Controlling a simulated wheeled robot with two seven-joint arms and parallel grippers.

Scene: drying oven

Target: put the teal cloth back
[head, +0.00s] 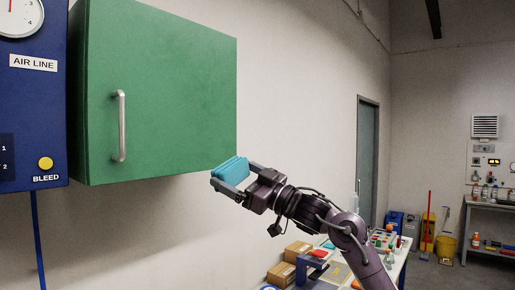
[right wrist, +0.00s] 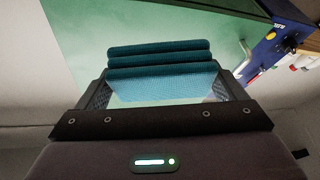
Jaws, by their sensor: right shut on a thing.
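The teal cloth (head: 232,171) is a folded, layered bundle held in my right gripper (head: 232,180). In the right wrist view the cloth (right wrist: 160,62) lies between the two fingers of my right gripper (right wrist: 165,90), with its folds facing up. The gripper is shut on it, in the air just below the lower right corner of a green wall cabinet (head: 170,95). The cabinet door is closed and has a vertical metal handle (head: 119,125). The cabinet's inside is hidden. My left gripper is not in view.
A blue air line panel (head: 35,110) with a gauge and a yellow button is left of the cabinet. A table (head: 397,262) with cardboard boxes (head: 283,272) and other items stands below right. The wall between cabinet and doorway (head: 367,160) is bare.

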